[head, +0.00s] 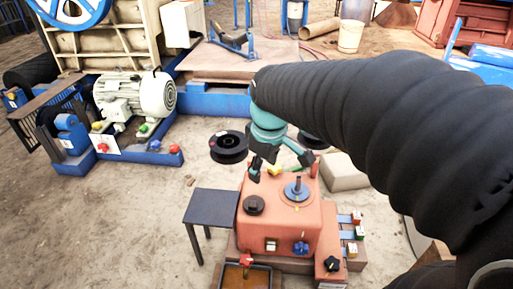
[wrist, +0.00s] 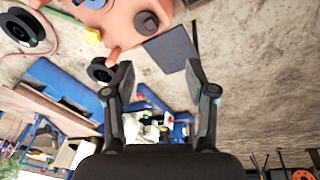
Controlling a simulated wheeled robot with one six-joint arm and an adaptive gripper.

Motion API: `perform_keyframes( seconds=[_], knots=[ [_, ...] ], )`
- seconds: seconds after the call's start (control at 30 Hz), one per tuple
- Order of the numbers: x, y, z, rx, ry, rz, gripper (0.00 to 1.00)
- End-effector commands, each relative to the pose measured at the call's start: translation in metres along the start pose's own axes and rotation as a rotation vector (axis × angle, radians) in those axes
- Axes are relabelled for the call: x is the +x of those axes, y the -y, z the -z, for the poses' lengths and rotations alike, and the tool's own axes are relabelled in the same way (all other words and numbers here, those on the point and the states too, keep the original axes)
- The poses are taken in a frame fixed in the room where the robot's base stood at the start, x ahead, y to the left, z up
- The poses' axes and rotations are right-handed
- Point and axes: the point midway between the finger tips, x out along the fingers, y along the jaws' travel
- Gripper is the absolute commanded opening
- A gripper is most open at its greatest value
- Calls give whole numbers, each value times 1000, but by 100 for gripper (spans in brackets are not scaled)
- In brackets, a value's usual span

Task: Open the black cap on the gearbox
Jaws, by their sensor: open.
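The gearbox (head: 285,218) is an orange box standing on the ground in the middle of the head view. Its round black cap (head: 254,204) sits on the top face, at the left corner. In the wrist view the gearbox (wrist: 118,18) is at the top edge, with the black cap (wrist: 146,22) near its edge. My gripper (head: 281,163) is open and empty, above the back of the gearbox and apart from the cap. In the wrist view its two fingers (wrist: 159,76) are spread wide, with the cap beyond the tips.
A blue disc with an upright shaft (head: 297,191) is on the gearbox top, right of the cap. A small dark table (head: 211,207) stands left of the gearbox. A yellow-tipped part (head: 274,169) is at its back. A black wheel (head: 228,147) lies behind. Colored valves (head: 351,234) line the right.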

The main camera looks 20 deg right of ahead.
Motion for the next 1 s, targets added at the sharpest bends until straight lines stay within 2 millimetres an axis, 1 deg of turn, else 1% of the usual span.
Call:
perform_keyframes(
  seconds=[0.03,0.1,0.3,0.77,0.9,1.0],
  knots=[
    [-8,2,-3,22,-10,-7,56],
    [-13,6,-7,51,-19,-14,56],
    [-22,11,-14,101,-36,-25,56],
    [-23,12,-15,123,-39,-27,56],
    [-22,12,-15,204,-43,-27,56],
    [-14,17,-22,304,-33,-18,56]
  ],
)
